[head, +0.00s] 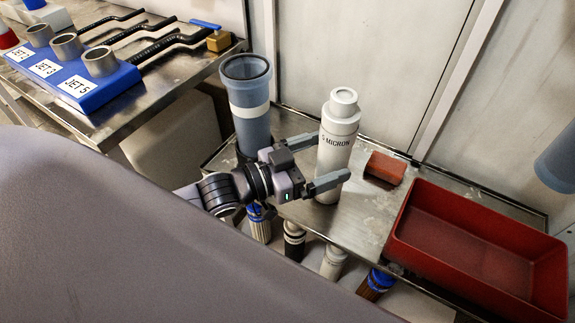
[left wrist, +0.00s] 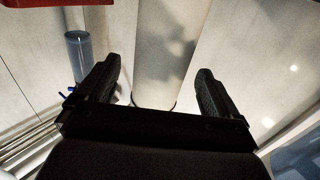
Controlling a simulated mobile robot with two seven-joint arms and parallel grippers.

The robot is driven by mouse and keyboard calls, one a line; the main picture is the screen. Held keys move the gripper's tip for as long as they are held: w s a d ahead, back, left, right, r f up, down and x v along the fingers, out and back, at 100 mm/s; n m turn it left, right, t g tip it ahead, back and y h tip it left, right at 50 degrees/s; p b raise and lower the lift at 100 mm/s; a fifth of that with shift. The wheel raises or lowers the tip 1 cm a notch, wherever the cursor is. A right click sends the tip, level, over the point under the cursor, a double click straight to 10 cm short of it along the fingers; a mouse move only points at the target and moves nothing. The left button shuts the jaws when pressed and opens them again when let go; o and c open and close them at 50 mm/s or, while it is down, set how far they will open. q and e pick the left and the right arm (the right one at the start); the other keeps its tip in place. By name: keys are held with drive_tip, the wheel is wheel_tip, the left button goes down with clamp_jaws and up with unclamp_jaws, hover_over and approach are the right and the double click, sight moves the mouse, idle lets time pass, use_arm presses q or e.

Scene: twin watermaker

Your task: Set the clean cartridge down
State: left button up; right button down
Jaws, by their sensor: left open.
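The clean cartridge (head: 337,150), white and marked "5 MICRON", stands upright on the steel bench (head: 355,225). My left gripper (head: 325,162) is open, with one finger on each side of the cartridge's lower half. In the left wrist view the white cartridge (left wrist: 163,50) rises between the two dark, spread fingers (left wrist: 155,88), with visible gaps on both sides. My right gripper is not in view.
A blue open housing (head: 248,100) stands left of the cartridge. Several fittings hang below the bench's front edge. A blue jet rack (head: 120,82) is on the left table.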

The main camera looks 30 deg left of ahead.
use_arm(q)
drive_tip(key=v, duration=0.7)
drive_tip(key=shift+s+a+p, duration=0.2)
drive_tip(key=shift+s+p, duration=0.15)
drive_tip(key=shift+p, duration=0.05)
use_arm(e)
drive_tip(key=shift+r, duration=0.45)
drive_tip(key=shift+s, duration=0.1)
